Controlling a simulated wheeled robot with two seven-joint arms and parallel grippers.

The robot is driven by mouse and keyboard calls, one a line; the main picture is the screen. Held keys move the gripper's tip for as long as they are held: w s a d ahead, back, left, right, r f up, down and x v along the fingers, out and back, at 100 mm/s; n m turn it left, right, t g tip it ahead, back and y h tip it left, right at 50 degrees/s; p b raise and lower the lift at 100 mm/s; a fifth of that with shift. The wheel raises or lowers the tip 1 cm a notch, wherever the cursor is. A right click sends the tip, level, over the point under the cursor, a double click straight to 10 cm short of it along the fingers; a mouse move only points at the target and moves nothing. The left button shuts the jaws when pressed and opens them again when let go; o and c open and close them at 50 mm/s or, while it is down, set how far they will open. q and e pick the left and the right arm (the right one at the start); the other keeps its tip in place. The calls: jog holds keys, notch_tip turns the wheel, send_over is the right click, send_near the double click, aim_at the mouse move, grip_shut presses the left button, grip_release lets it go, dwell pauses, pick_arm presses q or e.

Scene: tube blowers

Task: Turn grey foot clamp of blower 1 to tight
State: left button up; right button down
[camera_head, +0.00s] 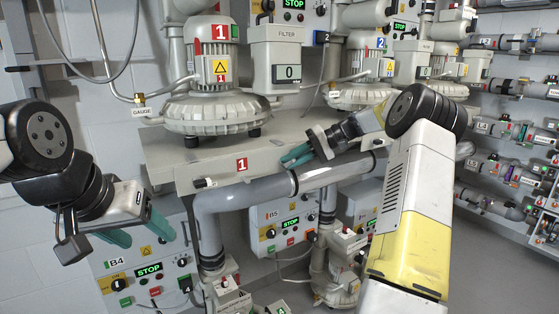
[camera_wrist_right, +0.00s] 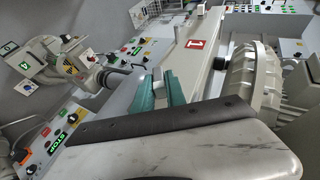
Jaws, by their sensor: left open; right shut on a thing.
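Blower 1 (camera_head: 213,105), a grey motor on a round ribbed housing, stands on a grey plinth (camera_head: 210,163) with a red "1" label. My right gripper (camera_head: 298,156) is at the plinth's front right edge. Its green fingers are shut on a small grey part, seemingly the grey foot clamp (camera_wrist_right: 146,82); its tip shows between the fingers in the right wrist view. The fingers hide most of it, so its turn angle cannot be told. My left gripper (camera_head: 142,232) is open and empty, low at the left in front of the B4 panel.
A thick grey pipe (camera_head: 245,195) runs just below the right gripper. Control panels B4 (camera_head: 145,270) and B5 (camera_head: 285,222) stand below. A filter box (camera_head: 275,55) is right of the motor.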

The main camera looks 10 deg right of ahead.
jog(key=y, duration=0.2)
jog(key=m+y, duration=0.1)
jog(key=f+y, duration=0.1)
jog(key=y, duration=0.1)
jog(key=shift+d+m+y, duration=0.25)
jog(key=shift+m+y, duration=0.05)
jog(key=shift+m, duration=0.1)
dwell(0.4)
jog(key=c, duration=1.4)
grip_release()
jog(key=d, duration=0.7)
jog(key=shift+d, duration=0.35)
jog(key=shift+s+f, duration=0.1)
